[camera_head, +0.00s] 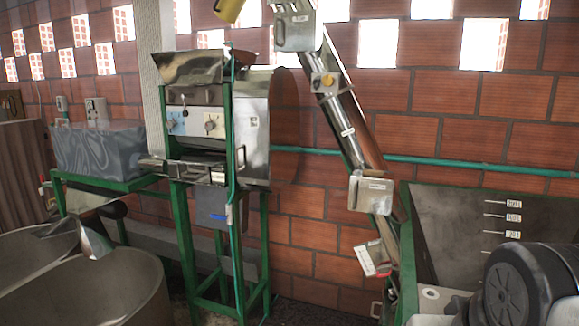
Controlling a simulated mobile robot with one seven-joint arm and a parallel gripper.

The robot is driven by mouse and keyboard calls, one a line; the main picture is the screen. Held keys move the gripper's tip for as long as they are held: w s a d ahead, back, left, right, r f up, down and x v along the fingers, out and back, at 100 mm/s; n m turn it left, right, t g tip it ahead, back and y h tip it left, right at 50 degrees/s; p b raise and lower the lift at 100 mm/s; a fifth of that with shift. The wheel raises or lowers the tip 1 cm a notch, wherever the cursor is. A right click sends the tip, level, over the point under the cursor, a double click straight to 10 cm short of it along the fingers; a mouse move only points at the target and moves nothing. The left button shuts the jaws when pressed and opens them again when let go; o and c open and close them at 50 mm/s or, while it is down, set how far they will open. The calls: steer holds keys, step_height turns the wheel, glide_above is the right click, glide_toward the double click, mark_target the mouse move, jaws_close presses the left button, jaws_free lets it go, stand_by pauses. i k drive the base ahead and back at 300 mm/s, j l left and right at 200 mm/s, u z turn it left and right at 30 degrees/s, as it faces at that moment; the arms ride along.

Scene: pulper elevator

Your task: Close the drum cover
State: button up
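The pulper machine (210,124) stands on a green frame at the left of centre, with a hopper-like metal top (190,68). A shiny curved metal cover (251,122) is on its right side; it looks like the drum cover, but I cannot tell for sure. Its hinge and latch are too small to make out, so I cannot tell whether it is open or shut. A brown rounded shape (288,112) shows behind it. My gripper is not in view.
An inclined elevator tube (345,125) rises from a grey hopper (450,235) at the right. A dark ribbed round body (515,287) fills the lower right corner. Large round tanks (95,290) stand at lower left. A grey box (100,150) sits on a green stand.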

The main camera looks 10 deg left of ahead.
mark_target(207, 162)
steer(key=i+j, duration=0.15)
steer(key=j, duration=0.2)
steer(key=i+j, duration=0.2)
steer(key=j, duration=0.15)
steer(key=i+j+z, duration=0.1)
steer(key=j, duration=0.25)
steer(key=i+j, duration=0.65)
steer(key=i, duration=0.2)
steer(key=i+j+z, duration=0.15)
steer(key=i+j, duration=0.45)
steer(key=i, duration=0.2)
